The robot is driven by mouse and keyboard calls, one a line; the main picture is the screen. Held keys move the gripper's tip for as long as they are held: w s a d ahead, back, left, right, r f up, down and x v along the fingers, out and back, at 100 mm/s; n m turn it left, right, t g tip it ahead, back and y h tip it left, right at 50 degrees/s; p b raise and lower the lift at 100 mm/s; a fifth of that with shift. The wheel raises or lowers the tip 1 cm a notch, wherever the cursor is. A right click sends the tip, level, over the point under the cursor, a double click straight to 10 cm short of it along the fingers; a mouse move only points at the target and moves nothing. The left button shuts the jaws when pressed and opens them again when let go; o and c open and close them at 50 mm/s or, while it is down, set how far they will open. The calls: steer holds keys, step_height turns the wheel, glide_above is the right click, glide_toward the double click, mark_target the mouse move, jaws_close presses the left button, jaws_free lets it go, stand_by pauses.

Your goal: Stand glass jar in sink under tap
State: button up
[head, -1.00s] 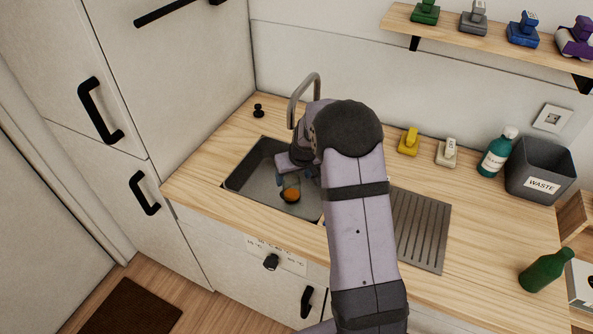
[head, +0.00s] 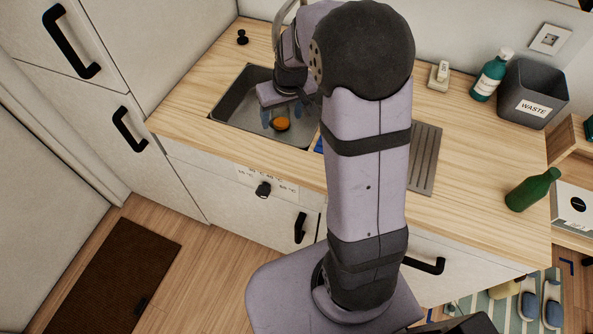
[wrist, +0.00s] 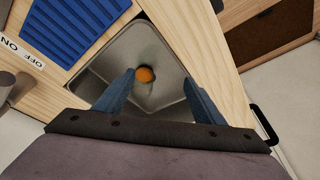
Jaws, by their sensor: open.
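The glass jar (head: 281,124) is in the sink (head: 236,100), seen mostly as a round orange patch with a faint dark ring around it. In the wrist view the orange patch of the jar (wrist: 145,74) lies inside the metal basin, between the fingers but beyond their tips. My gripper (head: 282,114) is open, its two blue fingers apart, pointing down into the sink over the jar. It also shows in the wrist view (wrist: 158,80). The tap (head: 284,14) rises behind the sink, partly hidden by my arm. I cannot tell whether fingers touch the jar.
A grooved drainer (head: 425,160) lies right of the sink, and a blue ribbed mat (wrist: 72,35) lies beside the basin.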

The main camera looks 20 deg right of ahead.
steer(key=shift+g, duration=0.6)
steer(key=s+a, duration=0.1)
steer(key=s, duration=0.2)
steer(key=s+a, duration=0.1)
steer(key=s, duration=0.2)
steer(key=s+a, duration=0.1)
steer(key=s, duration=0.2)
steer(key=shift+s+a+r, duration=0.1)
steer(key=shift+s+r, duration=0.1)
steer(key=shift+s, duration=0.05)
steer(key=s+a+f+g, duration=0.1)
steer(key=s+g, duration=0.1)
steer(key=s, duration=1.1)
steer(key=shift+a, duration=0.35)
